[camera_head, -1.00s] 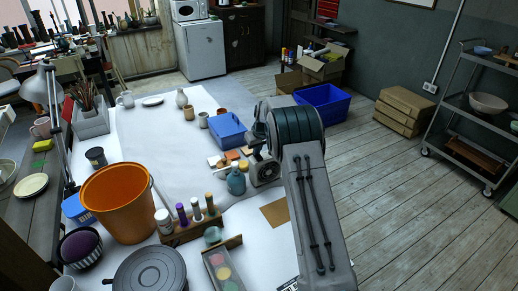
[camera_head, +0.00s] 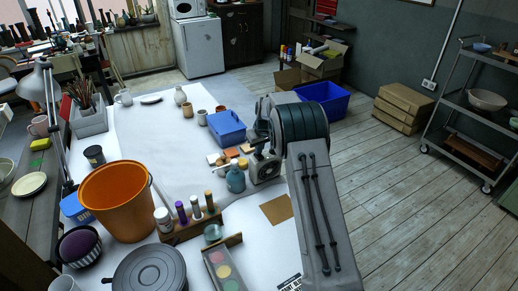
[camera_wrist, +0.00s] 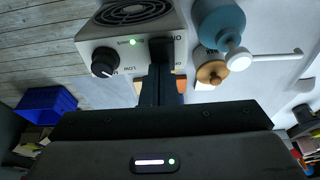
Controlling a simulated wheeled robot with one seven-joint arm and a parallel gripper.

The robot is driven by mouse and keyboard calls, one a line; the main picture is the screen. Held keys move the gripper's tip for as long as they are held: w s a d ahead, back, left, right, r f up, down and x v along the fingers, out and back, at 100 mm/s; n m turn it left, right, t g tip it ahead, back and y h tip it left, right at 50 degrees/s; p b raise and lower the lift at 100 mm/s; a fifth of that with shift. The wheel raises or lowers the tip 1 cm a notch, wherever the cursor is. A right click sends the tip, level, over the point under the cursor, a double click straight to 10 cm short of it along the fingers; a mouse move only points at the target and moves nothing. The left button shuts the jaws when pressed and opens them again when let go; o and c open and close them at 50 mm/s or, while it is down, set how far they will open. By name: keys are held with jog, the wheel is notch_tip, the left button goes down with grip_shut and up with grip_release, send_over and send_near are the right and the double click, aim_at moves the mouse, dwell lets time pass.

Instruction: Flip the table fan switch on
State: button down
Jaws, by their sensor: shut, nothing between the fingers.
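The table fan (camera_head: 264,170) is a small off-white box on the white table, partly below my arm in the head view.
A teal bottle (camera_head: 235,180) stands just left of the fan and also shows in the wrist view (camera_wrist: 220,22). A blue box (camera_head: 227,127) is behind it. An orange bucket (camera_head: 118,200) and a paint-bottle rack (camera_head: 190,230) stand nearer left.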

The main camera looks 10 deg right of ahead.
jog(key=shift+s+a+f, duration=0.15)
jog(key=shift+s+f, duration=0.1)
jog(key=shift+f, duration=0.15)
jog(key=shift+r, duration=0.35)
notch_tip(320, 180, up, 14)
jog(key=shift+w, duration=0.2)
jog(key=shift+d, duration=0.2)
